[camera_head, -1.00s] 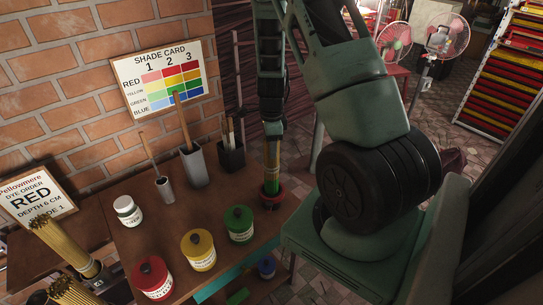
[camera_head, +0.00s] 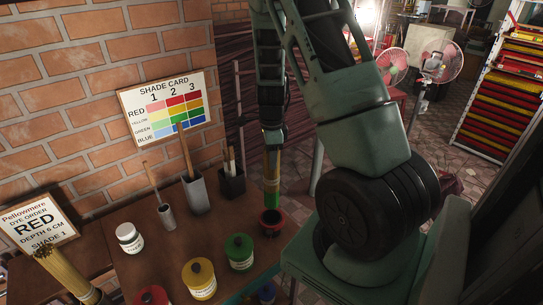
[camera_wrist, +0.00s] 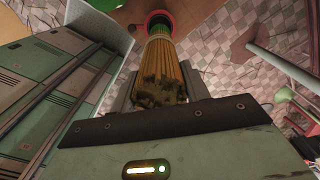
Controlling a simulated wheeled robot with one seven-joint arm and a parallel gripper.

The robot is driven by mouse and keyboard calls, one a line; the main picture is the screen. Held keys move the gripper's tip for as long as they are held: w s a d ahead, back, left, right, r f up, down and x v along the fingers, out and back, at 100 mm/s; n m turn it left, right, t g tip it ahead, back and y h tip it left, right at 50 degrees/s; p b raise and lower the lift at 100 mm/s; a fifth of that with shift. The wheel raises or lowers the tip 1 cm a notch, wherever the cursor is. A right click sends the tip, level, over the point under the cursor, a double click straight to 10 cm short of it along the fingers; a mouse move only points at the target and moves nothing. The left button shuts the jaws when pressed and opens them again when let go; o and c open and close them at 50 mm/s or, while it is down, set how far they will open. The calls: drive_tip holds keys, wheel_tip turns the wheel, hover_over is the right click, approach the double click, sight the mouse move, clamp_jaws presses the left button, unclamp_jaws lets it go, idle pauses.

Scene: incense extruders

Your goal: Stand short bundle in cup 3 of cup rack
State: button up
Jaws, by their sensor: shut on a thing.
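My gripper (camera_head: 273,150) is shut on a short bundle of tan sticks (camera_head: 274,178) and holds it upright. The bundle's lower end is green (camera_head: 272,200). In the wrist view, the bundle (camera_wrist: 160,75) lies between my fingers with its brown ends towards the camera. Its green end (camera_wrist: 160,29) points to a dark pot with a red rim (camera_wrist: 169,14). In the head view, this pot (camera_head: 270,224) stands on the table right below the green end. Whether the tip is still inside the rim is hard to tell. I cannot make out a cup rack.
Lidded jars, green (camera_head: 239,253), yellow (camera_head: 199,281) and red (camera_head: 152,296), stand on the table (camera_head: 160,262). Behind are a white jar (camera_head: 129,238) and holders with tools (camera_head: 197,193). Another stick bundle (camera_head: 66,273) stands at left below a dye-order sign (camera_head: 38,218).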

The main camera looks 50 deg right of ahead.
drive_tip(key=shift+r+p, duration=2.5)
drive_tip(key=shift+r, duration=0.6)
drive_tip(key=shift+s+f, duration=0.1)
